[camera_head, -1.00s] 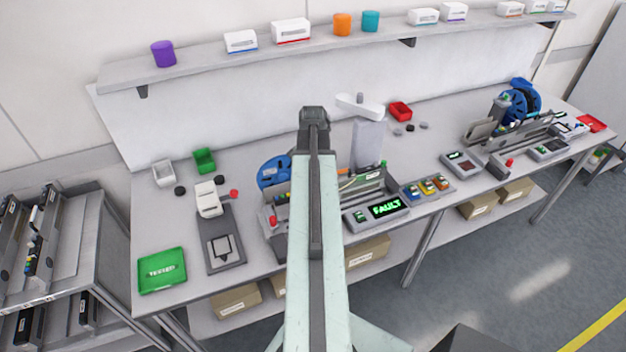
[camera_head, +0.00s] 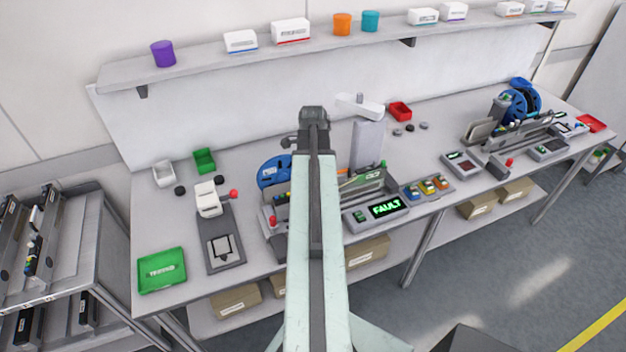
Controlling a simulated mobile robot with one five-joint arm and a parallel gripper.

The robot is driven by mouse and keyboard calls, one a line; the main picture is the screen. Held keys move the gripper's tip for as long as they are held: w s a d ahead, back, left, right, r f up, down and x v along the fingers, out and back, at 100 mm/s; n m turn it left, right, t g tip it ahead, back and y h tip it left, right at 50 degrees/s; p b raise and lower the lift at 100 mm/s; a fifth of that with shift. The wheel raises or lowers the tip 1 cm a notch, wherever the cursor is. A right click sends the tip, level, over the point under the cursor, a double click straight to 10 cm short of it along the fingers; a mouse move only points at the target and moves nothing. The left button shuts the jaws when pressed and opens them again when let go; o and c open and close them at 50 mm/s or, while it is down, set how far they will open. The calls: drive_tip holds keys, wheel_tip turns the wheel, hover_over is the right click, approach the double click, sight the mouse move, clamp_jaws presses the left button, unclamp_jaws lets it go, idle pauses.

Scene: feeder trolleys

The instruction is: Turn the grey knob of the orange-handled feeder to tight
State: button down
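A feeder with a blue reel (camera_head: 272,172) stands on the bench, largely hidden behind my pale arm. Its grey body (camera_head: 374,187) shows to the right of the arm, with a small orange and green part (camera_head: 364,176) on top. I cannot make out whether this is the orange handle. A red knob (camera_head: 271,221) shows at its left end. The grey knob cannot be picked out. A second feeder with a blue reel (camera_head: 522,102) stands at the far right. My gripper is not visible; the arm hides the space beyond its dark elbow.
A display reading FAULT (camera_head: 386,207) sits at the front of the near feeder. A press with a red ball lever (camera_head: 234,193) and a green tray (camera_head: 162,270) stand left. A grey post (camera_head: 367,143) rises behind. A trolley (camera_head: 80,250) stands lower left.

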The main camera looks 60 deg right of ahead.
idle(0.4)
drive_tip(key=c, duration=1.3)
unclamp_jaws()
wheel_tip(320, 180, up, 8)
drive_tip(key=p, duration=0.8)
drive_tip(key=shift+f, duration=0.15)
